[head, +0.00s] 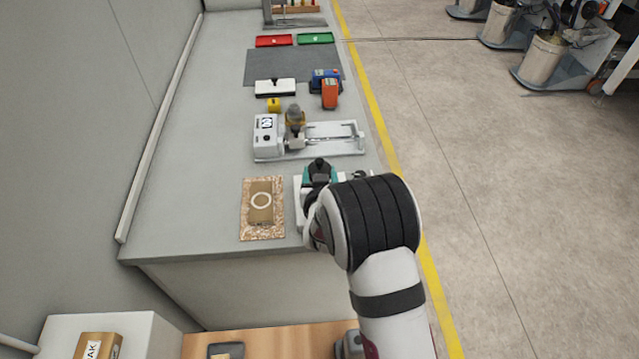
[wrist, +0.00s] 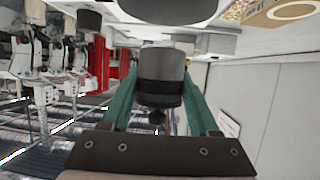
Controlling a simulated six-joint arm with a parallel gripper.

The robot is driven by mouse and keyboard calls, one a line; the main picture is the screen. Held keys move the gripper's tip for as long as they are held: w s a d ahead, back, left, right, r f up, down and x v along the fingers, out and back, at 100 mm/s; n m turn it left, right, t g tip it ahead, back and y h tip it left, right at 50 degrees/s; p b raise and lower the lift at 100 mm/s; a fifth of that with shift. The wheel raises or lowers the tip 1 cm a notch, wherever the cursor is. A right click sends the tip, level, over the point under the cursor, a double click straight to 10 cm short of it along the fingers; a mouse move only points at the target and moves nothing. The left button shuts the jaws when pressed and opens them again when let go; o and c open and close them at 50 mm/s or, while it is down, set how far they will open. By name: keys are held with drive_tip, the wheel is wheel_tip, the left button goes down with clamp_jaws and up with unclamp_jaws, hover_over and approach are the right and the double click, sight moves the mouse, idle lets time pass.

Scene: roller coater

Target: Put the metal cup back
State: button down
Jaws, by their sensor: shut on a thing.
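My gripper (wrist: 158,95) has teal fingers and is shut on a dark grey cylinder (wrist: 161,62) with a black band, which looks like the metal cup. In the head view my gripper (head: 319,175) is at the near right of the bench, over or beside a white stand (head: 298,212). The dark top of the held thing shows between the fingers there. My wrist hides much of the stand, so I cannot tell whether the cup touches it.
A cork mat (head: 247,232) with a ring-marked brown box (head: 261,212) lies left of my gripper. Behind stands a white machine (head: 268,137) with a metal frame. Farther back are a blue-and-orange item (head: 329,93), a red tray (head: 273,41) and a green tray (head: 315,38). The left bench is clear.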

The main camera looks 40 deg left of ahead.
drive_tip(key=shift+f, duration=1.85)
drive_tip(key=shift+f, duration=0.1)
drive_tip(key=shift+c, duration=0.7)
unclamp_jaws()
